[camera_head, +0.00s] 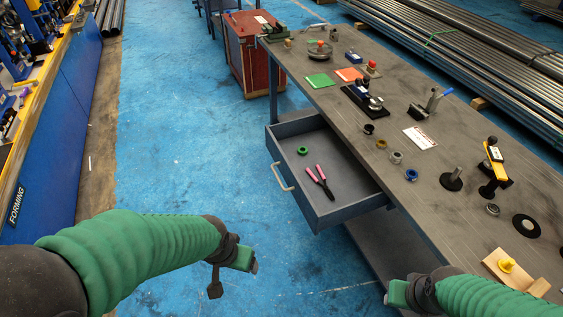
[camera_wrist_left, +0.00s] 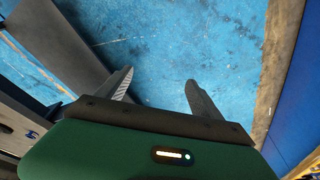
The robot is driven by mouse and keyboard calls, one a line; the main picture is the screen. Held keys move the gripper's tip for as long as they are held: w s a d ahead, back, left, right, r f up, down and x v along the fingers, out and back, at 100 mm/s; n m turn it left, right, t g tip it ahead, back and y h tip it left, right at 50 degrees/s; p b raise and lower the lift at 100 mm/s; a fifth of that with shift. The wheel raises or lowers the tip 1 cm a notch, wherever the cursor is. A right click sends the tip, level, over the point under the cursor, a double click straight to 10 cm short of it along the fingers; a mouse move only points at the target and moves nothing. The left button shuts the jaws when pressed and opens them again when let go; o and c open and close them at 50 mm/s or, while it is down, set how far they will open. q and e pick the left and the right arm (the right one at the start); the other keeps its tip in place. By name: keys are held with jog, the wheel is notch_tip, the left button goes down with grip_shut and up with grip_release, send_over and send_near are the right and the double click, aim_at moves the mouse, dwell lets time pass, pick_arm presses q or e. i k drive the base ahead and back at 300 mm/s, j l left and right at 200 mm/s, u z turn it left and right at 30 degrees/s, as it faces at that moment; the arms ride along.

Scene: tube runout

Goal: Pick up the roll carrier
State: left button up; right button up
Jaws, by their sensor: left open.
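I cannot tell for certain which item is the roll carrier; several small fixtures stand on the workbench (camera_head: 455,165). Among them are a black fixture (camera_head: 362,99) on a flat base, a grey block with a blue-handled lever (camera_head: 425,108), a yellow-and-black upright tool (camera_head: 494,165) and a dark post on a round base (camera_head: 453,180). My left gripper (camera_head: 235,268) is over the blue floor, left of the bench and below the open drawer. In the left wrist view its two fingers (camera_wrist_left: 159,88) are apart with nothing between them. My right gripper (camera_head: 400,294) is beside the bench's near edge; its fingers are not clearly visible.
The open drawer (camera_head: 335,213) juts out over the floor and holds a green ring (camera_head: 302,150) and pink-handled pliers (camera_head: 319,181). A red cabinet (camera_head: 246,52) stands behind. Tube bundles (camera_head: 470,50) lie right of the bench. A blue machine (camera_head: 50,150) borders the left. The floor between is clear.

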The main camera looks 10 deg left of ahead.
aim_at(503, 267)
jog(key=z, duration=1.6)
